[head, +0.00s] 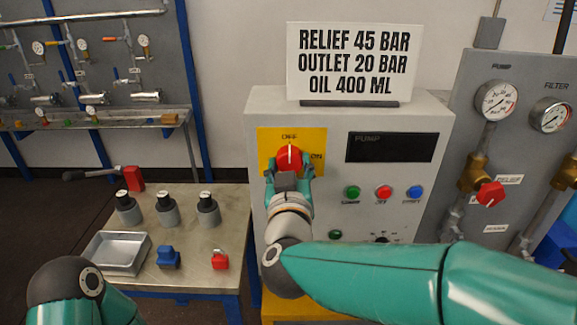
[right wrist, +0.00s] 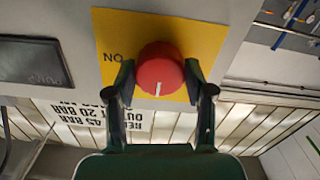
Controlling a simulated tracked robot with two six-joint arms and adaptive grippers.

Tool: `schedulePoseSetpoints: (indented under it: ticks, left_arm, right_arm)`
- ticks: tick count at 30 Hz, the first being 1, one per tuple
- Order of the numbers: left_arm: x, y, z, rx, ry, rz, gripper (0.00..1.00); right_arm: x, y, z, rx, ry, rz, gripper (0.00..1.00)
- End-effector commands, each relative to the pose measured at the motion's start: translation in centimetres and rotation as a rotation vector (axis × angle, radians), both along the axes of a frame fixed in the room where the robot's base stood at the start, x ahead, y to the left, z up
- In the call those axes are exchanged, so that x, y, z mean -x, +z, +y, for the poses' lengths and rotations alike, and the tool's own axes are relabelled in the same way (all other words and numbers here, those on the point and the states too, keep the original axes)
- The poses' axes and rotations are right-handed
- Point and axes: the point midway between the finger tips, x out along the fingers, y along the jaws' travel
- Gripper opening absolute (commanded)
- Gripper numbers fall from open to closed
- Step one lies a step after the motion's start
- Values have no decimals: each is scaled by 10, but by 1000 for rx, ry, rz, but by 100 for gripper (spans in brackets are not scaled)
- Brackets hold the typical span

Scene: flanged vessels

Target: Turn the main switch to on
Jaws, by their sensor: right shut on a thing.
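The main switch is a red round knob (head: 289,156) on a yellow plate (head: 317,138) on the grey control cabinet (head: 420,215). OFF is printed above it and ON to its right. The knob's white mark stands upright, toward OFF. My right gripper (head: 289,168) is shut on the knob, one finger at each side. In the right wrist view, turned over, the red knob (right wrist: 160,68) sits between the fingers of the right gripper (right wrist: 160,80), with ON to its left. My left arm shows only as links at lower left; its gripper is not in view.
A PUMP display (head: 392,147) and several coloured buttons are right of the switch. A sign (head: 347,60) stands on the cabinet. Left is a metal table (head: 195,255) with a tray, cylinders and a red-headed tool. Gauges and a red valve handle (head: 490,194) are at right.

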Motion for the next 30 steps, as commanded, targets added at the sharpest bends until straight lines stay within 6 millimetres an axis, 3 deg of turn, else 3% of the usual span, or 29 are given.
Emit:
schedulePoseSetpoints:
  ticks: [14,30]
  left_arm:
    - [0,-13,0,0,0,0,40]
    - [0,-51,0,0,0,0,40]
  right_arm:
    - [0,-2,0,-130,2,-1,18]
    - [0,-3,0,-607,2,-1,18]
